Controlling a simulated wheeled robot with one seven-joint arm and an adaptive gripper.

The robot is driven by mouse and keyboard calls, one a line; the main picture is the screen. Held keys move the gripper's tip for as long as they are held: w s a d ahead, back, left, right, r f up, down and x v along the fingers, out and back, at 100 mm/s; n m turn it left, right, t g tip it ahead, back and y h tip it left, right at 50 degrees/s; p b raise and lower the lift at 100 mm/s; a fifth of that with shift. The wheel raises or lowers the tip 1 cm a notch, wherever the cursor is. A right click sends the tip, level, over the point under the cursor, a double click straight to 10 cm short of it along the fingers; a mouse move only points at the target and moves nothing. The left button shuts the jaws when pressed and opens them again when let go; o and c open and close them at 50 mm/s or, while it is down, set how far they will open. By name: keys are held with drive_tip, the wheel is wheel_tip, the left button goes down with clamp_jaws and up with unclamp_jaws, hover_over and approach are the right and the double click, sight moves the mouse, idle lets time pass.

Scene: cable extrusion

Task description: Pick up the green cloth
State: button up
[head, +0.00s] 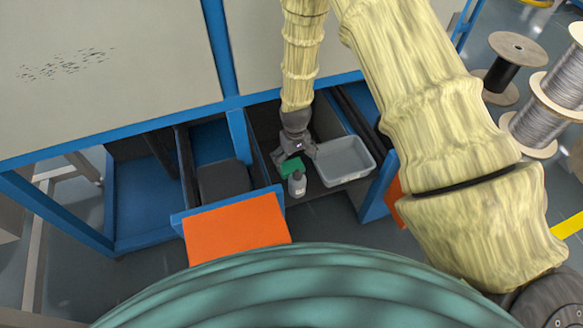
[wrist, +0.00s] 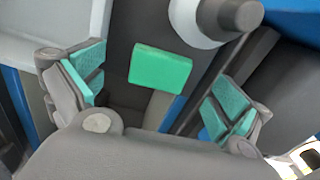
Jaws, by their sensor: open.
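The green cloth (head: 290,166) is a small flat rectangle on the dark shelf (head: 325,190) inside the blue frame. In the wrist view the cloth (wrist: 160,69) lies beyond the fingertips, between the two fingers and slightly above the middle. My gripper (head: 295,155) is just above the cloth in the head view and partly covers it. In the wrist view my gripper (wrist: 155,95) is open and empty, its teal pads apart on either side of the cloth.
A grey-white bottle (head: 297,184) stands right beside the cloth; it shows in the wrist view (wrist: 200,18) too. A grey bin (head: 344,160) is to the right. An orange-fronted drawer (head: 236,240) juts out at left. Blue frame posts (head: 237,135) bound the space. Cable spools (head: 500,70) stand far right.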

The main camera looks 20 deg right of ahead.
sight(294, 168)
drive_tip(key=shift+s+a+f, duration=0.1)
drive_tip(key=shift+f, duration=1.1)
drive_tip(key=shift+a+f, duration=0.1)
drive_tip(key=shift+f, duration=1.05)
drive_tip(key=c, duration=1)
